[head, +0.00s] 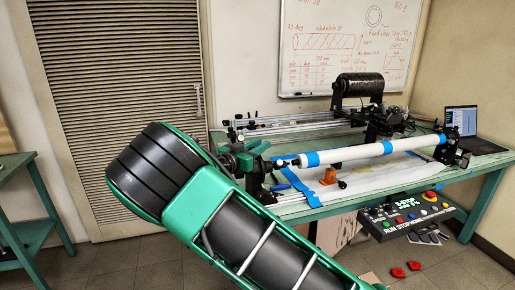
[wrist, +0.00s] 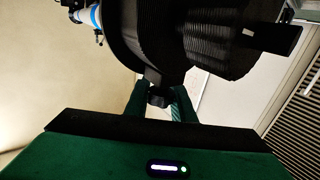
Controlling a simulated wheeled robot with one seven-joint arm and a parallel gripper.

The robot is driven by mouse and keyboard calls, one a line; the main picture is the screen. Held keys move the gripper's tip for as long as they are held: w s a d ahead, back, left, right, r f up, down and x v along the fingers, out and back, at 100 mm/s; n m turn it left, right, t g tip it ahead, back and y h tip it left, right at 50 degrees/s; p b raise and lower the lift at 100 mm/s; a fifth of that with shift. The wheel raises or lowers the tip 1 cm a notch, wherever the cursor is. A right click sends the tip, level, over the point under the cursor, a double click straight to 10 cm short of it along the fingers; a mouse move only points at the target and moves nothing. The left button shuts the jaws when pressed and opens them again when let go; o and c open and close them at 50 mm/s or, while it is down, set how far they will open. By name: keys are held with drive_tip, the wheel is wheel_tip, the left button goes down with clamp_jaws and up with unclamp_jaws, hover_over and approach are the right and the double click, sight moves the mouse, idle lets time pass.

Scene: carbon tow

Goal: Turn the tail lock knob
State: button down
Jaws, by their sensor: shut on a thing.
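My gripper (wrist: 162,100) has its two green fingers on either side of a small black knob (wrist: 159,92), shut on it. The knob sits just beneath a large dark ribbed round part (wrist: 215,45) of the machine. In the head view my gripper (head: 245,158) is at the left end of the winding machine, partly hidden by my arm. The knob cannot be made out there. A white tube with blue bands (head: 350,154) runs to the right from that end, and its end also shows at the top left of the wrist view (wrist: 92,15).
A green bench (head: 330,208) carries the machine. An orange piece (head: 329,176) lies below the tube. A control panel (head: 408,215) with a red button hangs at the front edge. A laptop (head: 465,128) stands at the right. Red items (head: 405,270) lie on the floor.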

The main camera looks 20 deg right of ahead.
drive_tip(key=shift+w+a, duration=0.1)
drive_tip(key=c, duration=1.5)
unclamp_jaws()
drive_tip(key=v, duration=1)
drive_tip(key=shift+a, duration=0.3)
drive_tip(key=shift+s, duration=0.3)
